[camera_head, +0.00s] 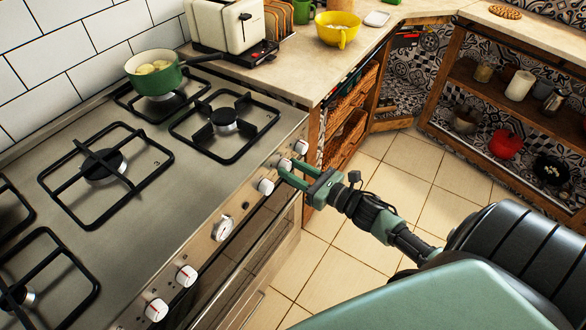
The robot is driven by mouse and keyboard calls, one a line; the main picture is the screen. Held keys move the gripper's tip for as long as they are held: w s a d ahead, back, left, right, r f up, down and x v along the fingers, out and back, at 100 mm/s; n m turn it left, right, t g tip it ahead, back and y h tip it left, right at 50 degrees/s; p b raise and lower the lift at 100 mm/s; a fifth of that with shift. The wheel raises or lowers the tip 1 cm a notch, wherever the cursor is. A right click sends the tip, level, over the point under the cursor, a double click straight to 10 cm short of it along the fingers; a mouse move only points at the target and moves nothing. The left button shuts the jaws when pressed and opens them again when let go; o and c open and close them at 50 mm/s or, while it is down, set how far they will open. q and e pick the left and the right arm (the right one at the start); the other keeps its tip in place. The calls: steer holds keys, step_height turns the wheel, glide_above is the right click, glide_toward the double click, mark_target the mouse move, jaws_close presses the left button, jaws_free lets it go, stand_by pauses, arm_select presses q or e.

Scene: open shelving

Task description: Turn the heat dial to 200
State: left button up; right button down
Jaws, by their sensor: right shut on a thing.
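The stove's front panel (205,248) carries a row of white knobs. My right gripper (284,170) reaches in from the right and is shut on a white knob (285,164) near the panel's far end. The fingers partly cover this knob, and its marking cannot be read. Another white knob (266,187) is just nearer, and one more (301,147) is just beyond. A round dial with a marked face (222,228) sits mid-panel. No number 200 is readable. My left gripper is not in view.
A green pot (154,75) with pale round food stands on the far-left burner. Two knobs with red marks (187,275) (157,308) are at the panel's near end. A toaster (226,25) and yellow bowl (337,30) stand on the counter. Tiled floor (345,265) is clear.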

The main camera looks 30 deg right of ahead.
steer(key=m+p, duration=0.1)
steer(key=m, duration=0.4)
steer(key=shift+r, duration=0.1)
steer(key=m+p, duration=0.1)
steer(key=m, duration=0.3)
steer(key=shift+d+m+g+p, duration=0.15)
steer(key=shift+m+g+p, duration=0.15)
steer(key=shift+g, duration=0.1)
steer(key=m+p, duration=0.1)
steer(key=m, duration=0.3)
steer(key=shift+y, duration=0.3)
steer(key=m+p, duration=0.1)
steer(key=m, duration=0.3)
steer(key=shift+d+m+y, duration=0.1)
steer(key=shift+m+y, duration=0.2)
steer(key=m, duration=0.4)
steer(key=shift+f, duration=0.2)
steer(key=m, duration=0.4)
steer(key=shift+m+y, duration=0.3)
steer(key=shift+y, duration=0.1)
steer(key=m, duration=0.4)
steer(key=shift+f, duration=0.15)
steer(key=shift+m, duration=2.1)
